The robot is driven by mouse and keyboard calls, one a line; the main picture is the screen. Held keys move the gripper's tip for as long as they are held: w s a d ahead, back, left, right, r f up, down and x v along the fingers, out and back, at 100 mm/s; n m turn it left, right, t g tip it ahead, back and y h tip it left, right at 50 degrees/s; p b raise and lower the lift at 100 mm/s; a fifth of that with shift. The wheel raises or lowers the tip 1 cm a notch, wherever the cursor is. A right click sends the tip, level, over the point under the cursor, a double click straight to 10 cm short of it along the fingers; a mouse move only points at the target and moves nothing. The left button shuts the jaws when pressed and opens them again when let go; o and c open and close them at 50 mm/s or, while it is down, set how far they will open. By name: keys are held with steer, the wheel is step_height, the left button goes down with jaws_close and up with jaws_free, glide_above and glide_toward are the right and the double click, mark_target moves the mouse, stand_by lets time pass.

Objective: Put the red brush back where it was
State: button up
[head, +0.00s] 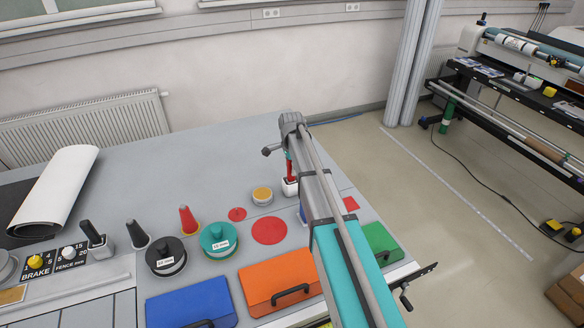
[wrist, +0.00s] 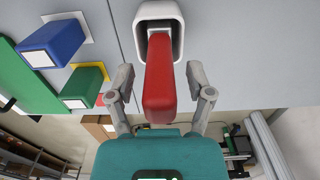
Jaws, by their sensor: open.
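The red brush (head: 289,170) stands upright with its red part up in a white cup-like base (head: 290,187) on the grey table, beside my arm. In the wrist view the red brush (wrist: 158,85) lies between the two fingers of my gripper (wrist: 161,95), with a gap on each side. The fingers are open and hold nothing. In the head view my gripper (head: 285,143) is above and around the brush's top, partly hidden by my own wrist. A red square mark (head: 351,203) lies on the table right of my arm.
Blue (wrist: 52,42) and green (wrist: 84,85) blocks stand nearby in the wrist view. A yellow-topped tin (head: 262,195), red discs (head: 269,231), teal (head: 218,241) and black (head: 166,257) rolls, and orange (head: 278,278), blue (head: 190,305) and green (head: 382,240) cases share the table. The table's back is clear.

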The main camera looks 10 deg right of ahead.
steer(key=shift+r+p, duration=5.9)
steer(key=shift+r, duration=0.1)
steer(key=s+n, duration=1.5)
steer(key=s, duration=1.4)
steer(key=shift+s+d+n, duration=0.15)
steer(key=shift+d+n, duration=0.1)
steer(key=shift+n, duration=0.15)
